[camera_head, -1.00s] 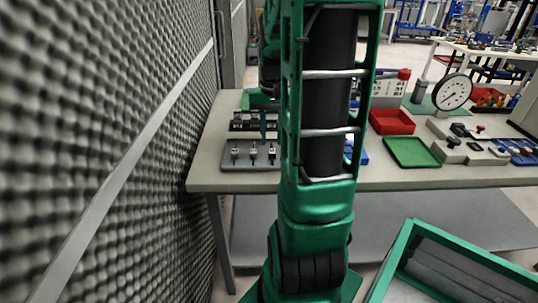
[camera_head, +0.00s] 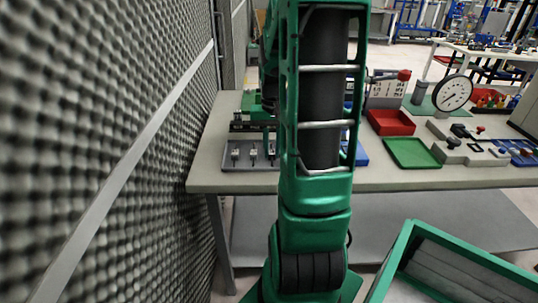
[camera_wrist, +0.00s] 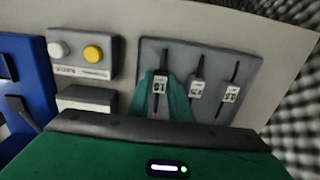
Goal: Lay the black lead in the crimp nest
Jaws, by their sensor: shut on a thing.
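A grey tray (camera_head: 230,163) stands at the bench's front left corner and holds three slim dark leads with white tags. In the wrist view the same tray (camera_wrist: 250,100) shows the three leads in a row. My gripper (camera_wrist: 161,82) is shut on the leftmost lead (camera_wrist: 164,58) there, around its tag, with the lead still at the tray. I cannot tell whether it is lifted. The middle lead (camera_wrist: 200,66) and the right lead (camera_wrist: 236,72) stand free. I cannot make out the crimp nest for sure. In the head view my arm hides part of the bench.
A black fixture (camera_head: 238,126) stands just behind the tray. A box with white and yellow buttons (camera_wrist: 80,55) and a blue thing (camera_wrist: 28,75) lie beside the tray. A foam wall (camera_head: 110,130) rises close on the left. Red (camera_head: 391,123) and green (camera_head: 412,153) trays are farther right.

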